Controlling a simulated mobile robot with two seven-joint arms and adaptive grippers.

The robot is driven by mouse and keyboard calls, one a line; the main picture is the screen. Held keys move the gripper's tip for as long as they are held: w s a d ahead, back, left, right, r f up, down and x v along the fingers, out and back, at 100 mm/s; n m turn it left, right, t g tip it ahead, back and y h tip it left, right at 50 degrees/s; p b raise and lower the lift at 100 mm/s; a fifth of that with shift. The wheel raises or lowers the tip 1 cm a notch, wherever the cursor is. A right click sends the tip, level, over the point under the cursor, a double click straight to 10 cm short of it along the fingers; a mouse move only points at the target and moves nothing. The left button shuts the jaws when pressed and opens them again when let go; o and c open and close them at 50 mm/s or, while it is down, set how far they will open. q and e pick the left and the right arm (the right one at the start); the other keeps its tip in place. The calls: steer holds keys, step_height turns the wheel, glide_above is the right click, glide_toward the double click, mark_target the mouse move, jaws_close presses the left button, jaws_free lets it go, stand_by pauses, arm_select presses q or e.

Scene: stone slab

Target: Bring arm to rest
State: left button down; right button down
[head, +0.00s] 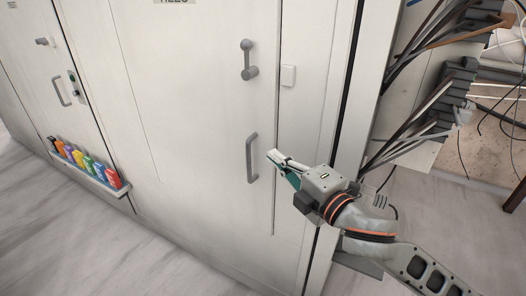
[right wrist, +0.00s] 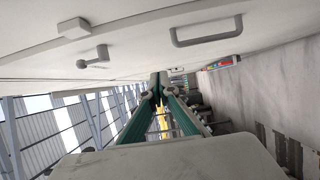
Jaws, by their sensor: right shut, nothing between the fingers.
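My right arm comes in from the lower right of the head view. Its gripper (head: 276,164) is in front of the large white door, just right of the door's lower bar handle (head: 252,158), and seems apart from it. In the right wrist view the gripper's fingers (right wrist: 156,90) meet at their tips with nothing between them. The bar handle also shows in the right wrist view (right wrist: 207,37), at the upper right. My left gripper is in neither view.
A white door (head: 200,110) carries a grey lever handle (head: 248,60). A ledge (head: 90,178) with several coloured items is at the left. An open cabinet with cables (head: 420,115) stands to the right. The grey floor (head: 100,240) is clear at lower left.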

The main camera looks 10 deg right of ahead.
steer(key=s+d+f+m+g+h, duration=0.15)
steer(key=f+m, duration=0.35)
steer(key=f, duration=0.5)
steer(key=s+d+f+m+g+h, duration=0.1)
steer(key=s+f+m, duration=0.25)
steer(key=f, duration=0.75)
steer(key=s+d+f+m+g+h, duration=0.1)
steer(key=s+f+m, duration=0.4)
steer(key=f, duration=0.5)
steer(key=s+d+f+m+g+h, duration=0.1)
steer(key=s+f+m, duration=0.4)
steer(key=s+f, duration=0.5)
steer(key=shift+d+g, duration=0.55)
steer(key=shift+d, duration=0.65)
